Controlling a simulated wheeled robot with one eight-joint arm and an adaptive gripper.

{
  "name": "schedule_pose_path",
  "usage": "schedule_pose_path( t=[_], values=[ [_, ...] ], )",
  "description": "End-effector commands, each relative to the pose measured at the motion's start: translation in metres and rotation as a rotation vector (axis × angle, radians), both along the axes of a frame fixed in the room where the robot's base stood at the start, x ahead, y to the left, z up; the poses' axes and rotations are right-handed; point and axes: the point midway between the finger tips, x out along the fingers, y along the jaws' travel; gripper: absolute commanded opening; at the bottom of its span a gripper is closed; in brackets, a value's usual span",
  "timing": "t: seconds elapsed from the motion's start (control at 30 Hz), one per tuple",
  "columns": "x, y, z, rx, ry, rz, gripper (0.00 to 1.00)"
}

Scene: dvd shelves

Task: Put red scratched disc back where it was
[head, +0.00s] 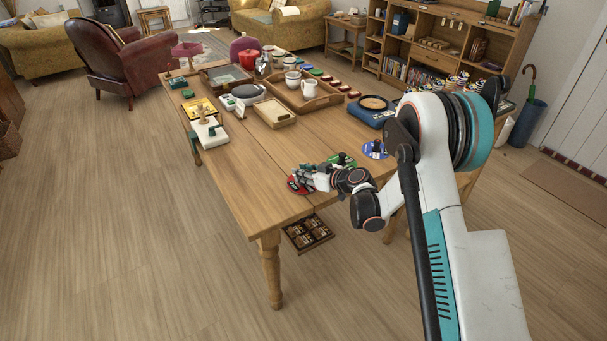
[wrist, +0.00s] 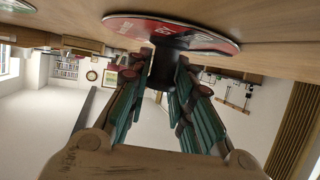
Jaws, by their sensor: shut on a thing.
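The red disc (head: 297,185) is at the near edge of the wooden table, at my gripper's tip. In the wrist view the disc (wrist: 185,34) shows a red face with white lettering and a dark section, close against the table surface. My gripper (head: 313,178) reaches in from the right, low over the table edge. Scratches cannot be made out. A blue disc (head: 375,149) lies farther right on the table, and a green item (head: 342,160) is just behind my gripper.
The wooden table (head: 225,175) is bare at its near left. A dark compartmented box (head: 308,233) is on the floor below its edge. A blue case with a round dark top (head: 372,110) stands at the right. Trays, cups and a teapot fill the far half.

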Motion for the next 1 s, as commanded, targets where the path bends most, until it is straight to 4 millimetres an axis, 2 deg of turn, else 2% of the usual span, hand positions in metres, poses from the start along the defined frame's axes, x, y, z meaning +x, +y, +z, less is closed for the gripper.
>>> schedule_pose_path(
  t=[0.07, 0.1, 0.17, 0.57, 0.73, 1.0],
  values=[
    [0.000, 0.000, -0.002, 0.000, 0.000, 0.000, 0.00],
    [0.000, 0.000, -0.002, 0.000, 0.000, 0.000, 0.30],
    [0.000, 0.000, -0.002, 0.000, 0.000, 0.000, 0.41],
    [0.000, 0.000, 0.002, 0.000, 0.000, 0.000, 0.41],
    [-0.013, -0.017, 0.012, 0.000, 0.000, -0.003, 0.41],
    [-0.048, -0.056, 0.034, 0.000, 0.000, -0.003, 0.41]
  ],
)
